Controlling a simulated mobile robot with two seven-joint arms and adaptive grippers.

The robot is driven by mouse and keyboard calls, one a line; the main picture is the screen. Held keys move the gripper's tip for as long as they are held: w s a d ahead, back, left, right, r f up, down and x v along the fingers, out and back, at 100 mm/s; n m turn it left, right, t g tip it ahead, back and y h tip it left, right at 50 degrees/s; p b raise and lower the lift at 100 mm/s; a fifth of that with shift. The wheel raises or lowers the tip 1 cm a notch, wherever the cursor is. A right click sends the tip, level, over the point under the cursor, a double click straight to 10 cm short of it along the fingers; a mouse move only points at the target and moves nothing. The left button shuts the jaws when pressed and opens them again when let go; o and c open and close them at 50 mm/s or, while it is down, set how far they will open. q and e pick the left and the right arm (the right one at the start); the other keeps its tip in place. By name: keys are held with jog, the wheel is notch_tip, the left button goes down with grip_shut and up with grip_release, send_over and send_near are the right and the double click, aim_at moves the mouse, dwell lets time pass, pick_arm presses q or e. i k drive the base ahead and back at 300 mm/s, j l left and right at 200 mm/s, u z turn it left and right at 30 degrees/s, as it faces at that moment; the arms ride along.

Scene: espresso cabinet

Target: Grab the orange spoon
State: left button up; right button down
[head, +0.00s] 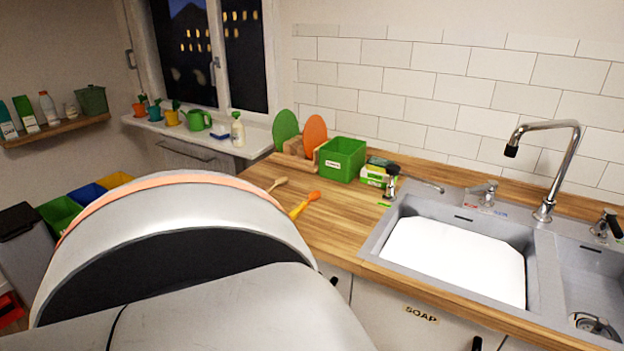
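The orange spoon (303,206) lies on the wooden counter (340,232), near the counter's front left part. Its wider end points toward the back right. My own large rounded grey arm link with an orange band fills the lower left, just left of the spoon. Neither of my grippers is in view, so I cannot see what they hold.
A pale wooden spoon (277,184) lies just behind the orange one. A green box (342,159) and a rack with green and orange boards (314,134) stand at the back. The sink (455,250) with its tap (549,170) is to the right. The counter between spoon and sink is clear.

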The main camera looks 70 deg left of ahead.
aim_at(314, 196)
jog(key=k+j+z, duration=0.1)
jog(key=j, duration=0.2)
jog(key=k+j+z, duration=0.1)
jog(key=j, duration=0.2)
jog(key=k+j+z, duration=0.1)
jog(key=k+j, duration=0.25)
jog(key=j, duration=0.25)
jog(key=k+j+z, duration=0.1)
jog(key=k+j, duration=0.2)
jog(key=j, duration=0.15)
jog(key=k+j, duration=0.25)
jog(key=j, duration=0.2)
jog(key=k+j+z, duration=0.1)
jog(key=k+j, duration=0.2)
jog(key=j, duration=0.2)
